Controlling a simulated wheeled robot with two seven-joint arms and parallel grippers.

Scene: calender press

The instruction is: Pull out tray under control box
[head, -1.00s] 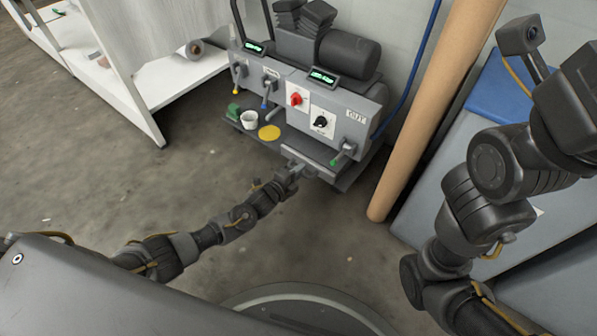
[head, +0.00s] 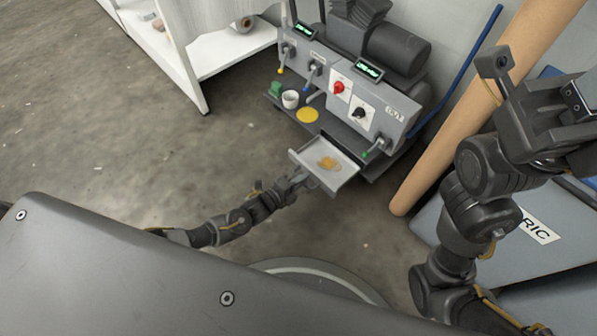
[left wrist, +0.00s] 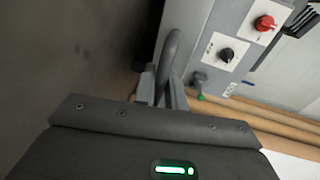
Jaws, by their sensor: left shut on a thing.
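The tray (head: 334,181) is a light grey drawer sticking out from under the control box (head: 357,101) of the press. A small tan-yellow heap lies in it. My left gripper (head: 299,180) is at the tray's front edge, shut on its handle. In the left wrist view the curved grey handle (left wrist: 171,55) runs up from between the fingers. My right gripper (head: 535,125) is raised at the right, away from the tray; its fingertips are not clear.
A tan roll (head: 470,110) leans to the right of the press. A white shelf (head: 215,60) stands at the left. The floor before the tray is clear.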

